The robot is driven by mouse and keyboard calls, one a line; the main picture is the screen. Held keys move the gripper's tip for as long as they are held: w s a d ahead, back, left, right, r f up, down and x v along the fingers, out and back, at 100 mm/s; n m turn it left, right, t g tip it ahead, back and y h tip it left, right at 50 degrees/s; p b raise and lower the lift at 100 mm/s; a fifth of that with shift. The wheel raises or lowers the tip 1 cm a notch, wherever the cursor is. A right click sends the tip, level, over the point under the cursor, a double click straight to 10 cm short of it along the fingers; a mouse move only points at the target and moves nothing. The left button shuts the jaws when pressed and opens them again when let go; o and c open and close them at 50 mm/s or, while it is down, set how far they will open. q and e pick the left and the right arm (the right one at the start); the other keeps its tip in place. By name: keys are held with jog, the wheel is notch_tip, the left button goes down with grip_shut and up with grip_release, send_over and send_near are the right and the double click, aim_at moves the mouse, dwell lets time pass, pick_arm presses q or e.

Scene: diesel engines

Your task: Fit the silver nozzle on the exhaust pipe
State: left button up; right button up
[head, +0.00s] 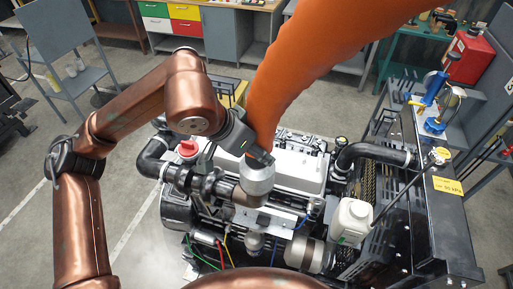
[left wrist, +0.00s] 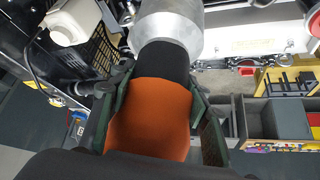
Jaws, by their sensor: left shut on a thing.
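The orange hose (head: 320,55) hangs from the top of the head view and ends in the silver nozzle (head: 257,178). My left gripper (head: 253,148) is shut on the hose just above the nozzle. In the left wrist view the fingers of my left gripper (left wrist: 160,100) lie on both sides of the orange hose end (left wrist: 150,118), with a black collar (left wrist: 163,64) and the silver nozzle (left wrist: 168,32) beyond. The nozzle sits over a brownish exhaust pipe end (head: 247,199) on the engine. I cannot tell whether they touch. My right gripper is not in view.
The engine (head: 300,165) stands below, with black hoses, a red cap (head: 187,148) and coloured wires close by. A white reservoir (head: 351,222) and a black frame (head: 440,215) stand to the right. Drawers and shelves line the back. Open floor lies to the left.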

pick_arm(q)
jog(key=o, duration=1.6)
jog(key=shift+o, duration=0.2)
jog(key=v, duration=1.2)
jog(key=shift+w+r, duration=0.1)
